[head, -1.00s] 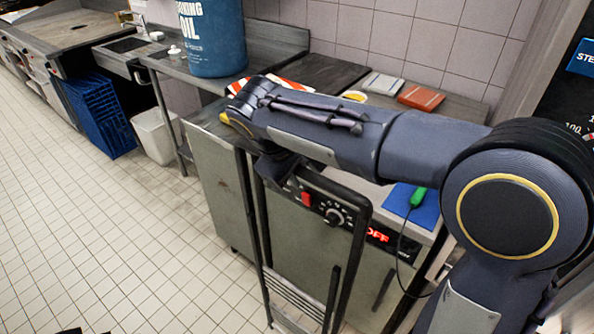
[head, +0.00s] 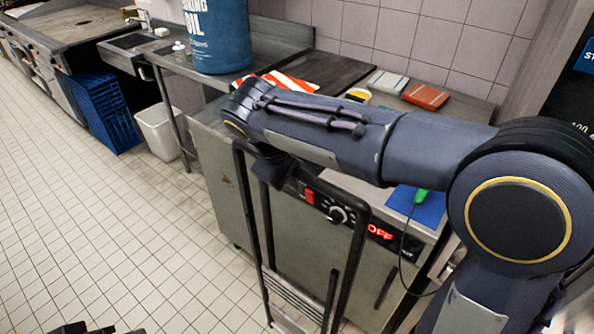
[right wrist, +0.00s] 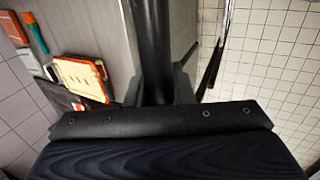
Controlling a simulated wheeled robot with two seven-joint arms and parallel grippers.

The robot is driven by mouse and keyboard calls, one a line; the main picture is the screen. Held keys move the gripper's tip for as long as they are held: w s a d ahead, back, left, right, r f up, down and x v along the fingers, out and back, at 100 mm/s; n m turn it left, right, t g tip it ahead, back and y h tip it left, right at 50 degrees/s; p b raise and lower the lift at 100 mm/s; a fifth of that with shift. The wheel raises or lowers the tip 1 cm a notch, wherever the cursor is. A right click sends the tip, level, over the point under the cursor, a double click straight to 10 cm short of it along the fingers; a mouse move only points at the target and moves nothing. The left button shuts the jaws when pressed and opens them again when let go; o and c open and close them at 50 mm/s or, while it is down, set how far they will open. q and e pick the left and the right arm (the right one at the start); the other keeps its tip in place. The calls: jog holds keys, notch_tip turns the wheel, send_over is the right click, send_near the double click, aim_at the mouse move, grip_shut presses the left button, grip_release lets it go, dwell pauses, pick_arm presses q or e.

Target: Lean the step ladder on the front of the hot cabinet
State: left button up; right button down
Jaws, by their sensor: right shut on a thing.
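The step ladder (head: 356,250) is a dark tubular frame with slatted treads low down. It stands upright or nearly so before the hot cabinet (head: 310,240), a grey steel box with a knob and a red "OFF" display. Whether its top touches the cabinet, I cannot tell. My right gripper (head: 272,172) is shut on the ladder's top at its left side, mostly hidden under my forearm. In the right wrist view a black ladder bar (right wrist: 153,45) runs between the fingers (right wrist: 158,90). A dark bit of what appears to be my left gripper (head: 82,328) shows at the bottom edge; its jaws are unclear.
A green-handled probe (head: 420,196) with a cable lies on a blue mat (head: 428,211) on the cabinet top. A white bin (head: 158,130) and blue crates (head: 100,112) stand to the left. The tiled floor (head: 120,230) at left is clear.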

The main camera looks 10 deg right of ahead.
jog(key=shift+s+a+r, duration=0.1)
jog(key=shift+s+a, duration=0.45)
jog(key=shift+a, duration=0.25)
jog(key=shift+s+a+r, duration=0.1)
jog(key=shift+s+a, duration=0.4)
jog(key=shift+a, duration=0.25)
dwell(0.4)
jog(key=shift+s+a+p, duration=0.1)
jog(key=shift+s+p, duration=0.05)
jog(key=shift+p, duration=0.15)
dwell(0.9)
jog(key=shift+f+b, duration=0.9)
jog(key=shift+f, duration=0.45)
dwell(1.5)
jog(key=shift+s+f, duration=0.2)
jog(key=shift+f, duration=0.25)
dwell(0.4)
